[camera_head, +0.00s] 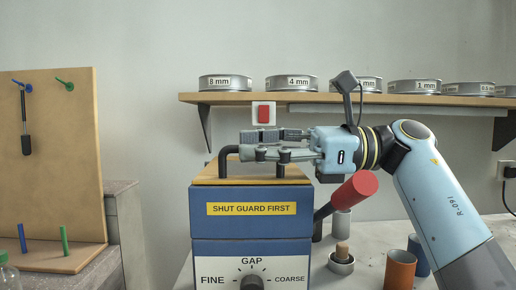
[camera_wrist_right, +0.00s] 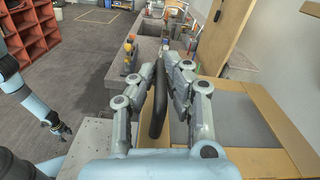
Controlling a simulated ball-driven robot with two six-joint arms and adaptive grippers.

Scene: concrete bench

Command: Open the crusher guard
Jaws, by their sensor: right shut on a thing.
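The crusher (camera_head: 252,225) is a blue box with a yellow "SHUT GUARD FIRST" label and a GAP dial. Its guard (camera_head: 212,177) is the wood-coloured lid, lying flat on top, with a black bar handle (camera_head: 225,160). My right gripper (camera_head: 272,146) reaches in from the right, shut on this handle. In the right wrist view the dark handle (camera_wrist_right: 158,100) stands between the two fingers. The fingers hide part of the handle in the head view. My left gripper (camera_wrist_right: 60,128) shows small at the left of the right wrist view; its opening is unclear.
A red-ended lever (camera_head: 355,188) juts from the crusher's right side. A shelf (camera_head: 240,98) with several sieves hangs behind. A wooden tool board (camera_head: 65,165) stands left.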

